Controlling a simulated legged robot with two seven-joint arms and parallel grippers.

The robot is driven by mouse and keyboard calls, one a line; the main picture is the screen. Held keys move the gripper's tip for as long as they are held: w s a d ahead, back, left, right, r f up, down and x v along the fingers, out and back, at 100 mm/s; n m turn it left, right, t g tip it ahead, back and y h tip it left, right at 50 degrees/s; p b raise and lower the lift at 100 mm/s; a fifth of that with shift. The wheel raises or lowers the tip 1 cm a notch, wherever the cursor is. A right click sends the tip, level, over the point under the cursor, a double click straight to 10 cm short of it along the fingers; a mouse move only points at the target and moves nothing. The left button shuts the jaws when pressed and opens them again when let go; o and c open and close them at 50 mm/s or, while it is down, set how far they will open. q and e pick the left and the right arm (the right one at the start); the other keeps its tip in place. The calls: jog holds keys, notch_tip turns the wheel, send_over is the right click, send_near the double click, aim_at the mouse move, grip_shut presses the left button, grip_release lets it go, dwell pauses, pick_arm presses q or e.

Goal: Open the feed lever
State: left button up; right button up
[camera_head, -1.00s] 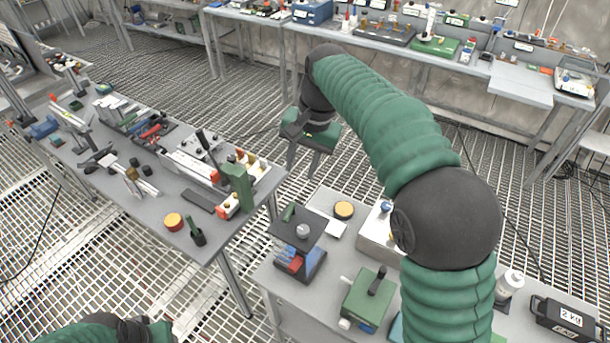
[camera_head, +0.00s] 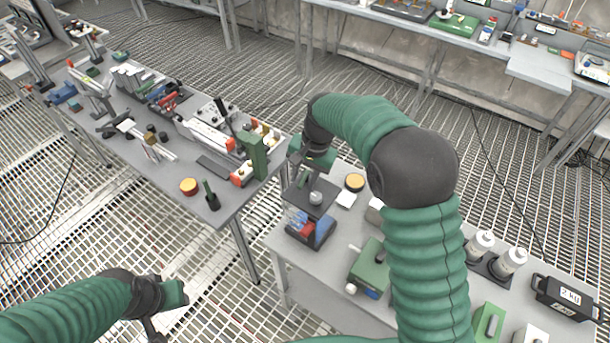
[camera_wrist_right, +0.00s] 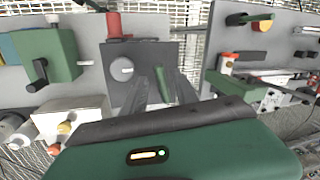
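A dark grey plate (camera_head: 322,196) on a blue and red stand carries a round grey knob (camera_head: 316,198) and a short green lever (camera_head: 303,180). I take this to be the feed lever; no label is readable. In the right wrist view the green lever (camera_wrist_right: 162,84) stands to the right of the knob (camera_wrist_right: 122,68). My right gripper (camera_head: 306,180) is over this plate, fingers pointing down. In the wrist view its fingers (camera_wrist_right: 161,88) look apart, either side of the lever; contact cannot be told. My left gripper (camera_head: 160,322) is low at the left, its fingers mostly cut off.
A green box with a black handle (camera_head: 368,266) stands close in front of the plate. A yellow-topped button (camera_head: 354,182) is behind it. Left is another bench (camera_head: 150,185) crowded with tools and a tall green block (camera_head: 256,158). White bottles (camera_head: 480,244) stand to the right.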

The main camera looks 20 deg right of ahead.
jog(key=shift+w+a, duration=0.15)
jog(key=shift+a, duration=0.25)
jog(key=shift+c, duration=1.3)
jog(key=shift+d, duration=0.3)
jog(key=c, duration=0.5)
jog(key=shift+d, duration=0.25)
pick_arm(q)
jog(key=shift+a+f, duration=0.1)
jog(key=shift+a, duration=0.25)
pick_arm(e)
jog(key=shift+a, duration=0.25)
jog(key=shift+r, duration=0.1)
